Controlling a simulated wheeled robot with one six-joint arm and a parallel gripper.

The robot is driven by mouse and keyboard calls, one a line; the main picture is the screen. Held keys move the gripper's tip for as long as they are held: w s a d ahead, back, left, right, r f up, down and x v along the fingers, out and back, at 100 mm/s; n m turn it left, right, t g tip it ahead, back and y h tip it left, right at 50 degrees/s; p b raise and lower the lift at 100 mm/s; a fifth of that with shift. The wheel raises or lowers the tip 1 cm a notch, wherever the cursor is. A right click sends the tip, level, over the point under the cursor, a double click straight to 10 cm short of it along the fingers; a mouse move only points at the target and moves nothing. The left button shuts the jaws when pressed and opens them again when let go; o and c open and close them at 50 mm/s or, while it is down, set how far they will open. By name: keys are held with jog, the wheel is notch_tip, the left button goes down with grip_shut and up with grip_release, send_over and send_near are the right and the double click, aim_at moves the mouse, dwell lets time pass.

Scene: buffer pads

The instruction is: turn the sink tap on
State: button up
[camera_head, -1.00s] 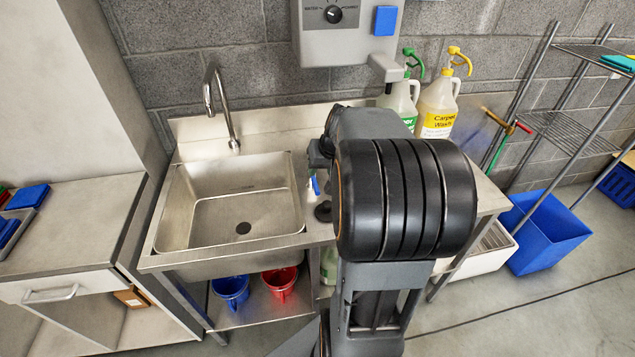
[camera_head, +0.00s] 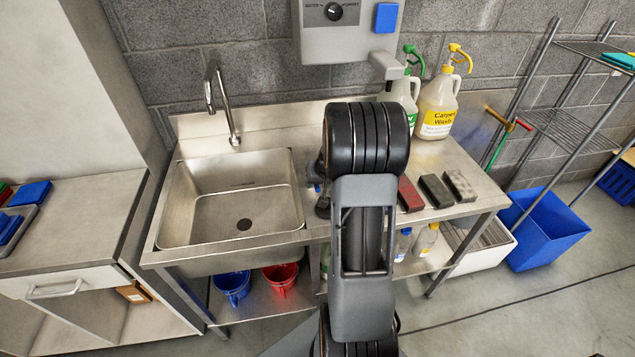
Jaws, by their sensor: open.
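The sink tap (camera_head: 226,112) is a thin chrome gooseneck spout. It rises from the back rim of the steel sink (camera_head: 240,185), with its spout end bent toward the left. No water shows from it, and the basin with its dark round drain looks empty. I cannot make out a separate tap handle. My arm stands upright to the right of the basin, in front of the counter. My gripper's fingers are hidden behind the arm; only small dark parts show at the arm's left edge, near the basin's right rim. Nothing of mine touches the tap.
A grey dispenser (camera_head: 347,40) hangs on the wall above the counter. Two jugs, one a yellow-labelled Carpet Wash jug (camera_head: 436,108), and dark blocks (camera_head: 436,190) stand on the right. Space above the basin is clear.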

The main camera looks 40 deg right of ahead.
jog(key=shift+w+f, duration=0.1)
jog(key=shift+f, duration=0.1)
grip_shut()
dwell(0.4)
